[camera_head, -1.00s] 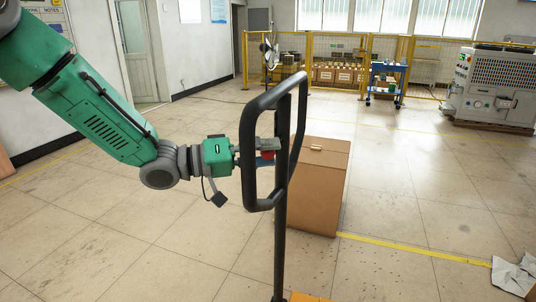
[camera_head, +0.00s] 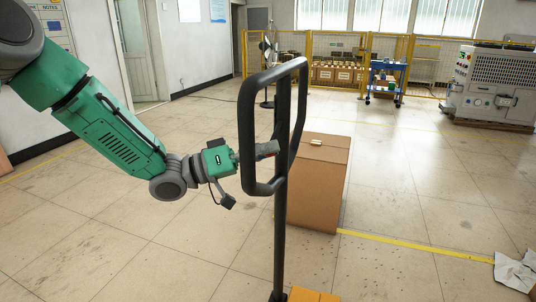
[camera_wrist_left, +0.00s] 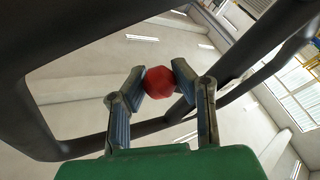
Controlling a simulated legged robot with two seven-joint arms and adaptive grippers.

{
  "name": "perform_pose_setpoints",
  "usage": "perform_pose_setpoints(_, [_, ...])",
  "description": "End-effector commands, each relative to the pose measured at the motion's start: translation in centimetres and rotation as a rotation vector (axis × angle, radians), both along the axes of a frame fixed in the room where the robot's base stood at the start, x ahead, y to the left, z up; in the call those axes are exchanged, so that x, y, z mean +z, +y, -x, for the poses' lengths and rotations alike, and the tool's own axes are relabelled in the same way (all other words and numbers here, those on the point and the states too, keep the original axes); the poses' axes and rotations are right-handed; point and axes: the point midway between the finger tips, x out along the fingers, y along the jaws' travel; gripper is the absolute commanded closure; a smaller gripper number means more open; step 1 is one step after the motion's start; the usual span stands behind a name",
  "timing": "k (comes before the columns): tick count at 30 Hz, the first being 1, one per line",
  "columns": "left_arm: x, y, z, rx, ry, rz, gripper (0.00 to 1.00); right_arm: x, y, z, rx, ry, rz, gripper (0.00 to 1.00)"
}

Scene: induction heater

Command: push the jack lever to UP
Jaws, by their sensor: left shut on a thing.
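The pallet jack's black loop handle (camera_head: 247,130) stands upright in front of me on a dark post (camera_head: 280,235). The jack lever's red knob (camera_wrist_left: 159,82) shows in the left wrist view between my left gripper's fingers (camera_wrist_left: 160,76), with a finger on each side, so the gripper is shut on it. In the head view my left gripper (camera_head: 268,149) reaches through the handle loop from the left, tilted slightly upward. The knob and the rest of the lever are hidden there behind the fingers and handle. My right gripper is not in view.
A brown cardboard box (camera_head: 318,190) stands just behind the post. An orange part of the jack (camera_head: 314,296) shows at the bottom edge. Crumpled paper (camera_head: 514,270) lies at the right. Yellow fencing (camera_head: 340,85) and a grey machine (camera_head: 500,85) stand far back. The floor between is clear.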

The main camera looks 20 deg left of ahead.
Motion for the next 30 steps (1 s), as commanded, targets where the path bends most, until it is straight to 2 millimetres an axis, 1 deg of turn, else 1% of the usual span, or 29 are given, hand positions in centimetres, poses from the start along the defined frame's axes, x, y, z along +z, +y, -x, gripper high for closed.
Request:
perform_pose_setpoints(1, [-0.6, 0.1, -0.2, 0.003, -0.029, 0.002, 1.00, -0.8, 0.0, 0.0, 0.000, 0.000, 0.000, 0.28])
perform_pose_setpoints(3, [-0.6, 0.1, -0.3, 0.004, -0.057, 0.003, 1.00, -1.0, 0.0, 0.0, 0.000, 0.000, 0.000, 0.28])
perform_pose_setpoints(13, [-0.3, 0.1, -0.3, 0.005, -0.074, 0.003, 1.00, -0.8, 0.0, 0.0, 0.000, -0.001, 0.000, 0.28])
perform_pose_setpoints(14, [-0.3, 0.1, -0.3, 0.005, -0.074, 0.003, 0.74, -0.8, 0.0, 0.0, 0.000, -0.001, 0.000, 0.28])
perform_pose_setpoints(15, [-0.3, 0.1, -0.3, 0.005, -0.074, 0.003, 0.60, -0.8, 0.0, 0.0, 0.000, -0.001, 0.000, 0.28])
perform_pose_setpoints(16, [-0.3, 0.1, -0.3, 0.005, -0.073, 0.003, 0.52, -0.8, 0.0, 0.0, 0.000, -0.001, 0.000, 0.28])
perform_pose_setpoints(26, [-0.5, 0.2, -0.2, 0.003, -0.069, 0.002, 0.52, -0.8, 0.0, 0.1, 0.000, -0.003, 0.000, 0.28])
perform_pose_setpoints(30, [-0.8, 1.4, 0.4, 0.004, -0.068, 0.001, 0.52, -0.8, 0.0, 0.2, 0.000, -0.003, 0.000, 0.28])
